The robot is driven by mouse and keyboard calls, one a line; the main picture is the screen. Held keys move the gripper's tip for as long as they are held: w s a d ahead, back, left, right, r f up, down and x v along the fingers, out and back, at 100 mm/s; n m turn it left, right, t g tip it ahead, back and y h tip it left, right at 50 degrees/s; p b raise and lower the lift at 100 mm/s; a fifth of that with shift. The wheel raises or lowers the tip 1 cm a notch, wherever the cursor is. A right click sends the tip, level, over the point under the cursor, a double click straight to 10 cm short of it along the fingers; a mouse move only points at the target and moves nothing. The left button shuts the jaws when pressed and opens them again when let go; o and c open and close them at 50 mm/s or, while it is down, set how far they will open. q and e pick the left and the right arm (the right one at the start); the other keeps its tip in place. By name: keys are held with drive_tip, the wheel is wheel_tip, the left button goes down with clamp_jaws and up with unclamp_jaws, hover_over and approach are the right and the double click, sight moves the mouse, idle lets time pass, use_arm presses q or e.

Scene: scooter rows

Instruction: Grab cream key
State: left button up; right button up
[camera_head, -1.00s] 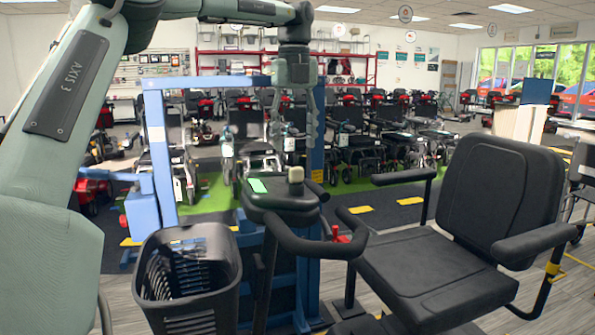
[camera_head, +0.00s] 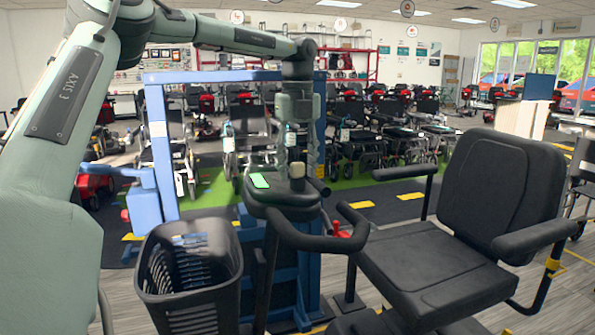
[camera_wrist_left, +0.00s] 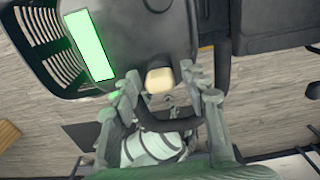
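The cream key (camera_head: 297,170) is a small pale block on top of the scooter's dark control console (camera_head: 268,199). My left gripper (camera_head: 299,166) points down with its fingers around the key. In the left wrist view the key (camera_wrist_left: 159,80) shows between the spread fingertips of my left gripper (camera_wrist_left: 160,77). A gap shows on each side of the key, so the gripper is open and the key is not gripped. My right gripper is in neither view.
A lit green display (camera_head: 259,180) sits on the console left of the key. The black handlebar (camera_head: 320,240), front basket (camera_head: 190,275) and padded seat (camera_head: 435,285) surround it. A blue frame (camera_head: 155,130) stands behind. Several wheelchairs line the background.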

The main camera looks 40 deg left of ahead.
use_arm(q)
drive_tip(key=c, duration=0.6)
drive_tip(key=shift+r, duration=0.1)
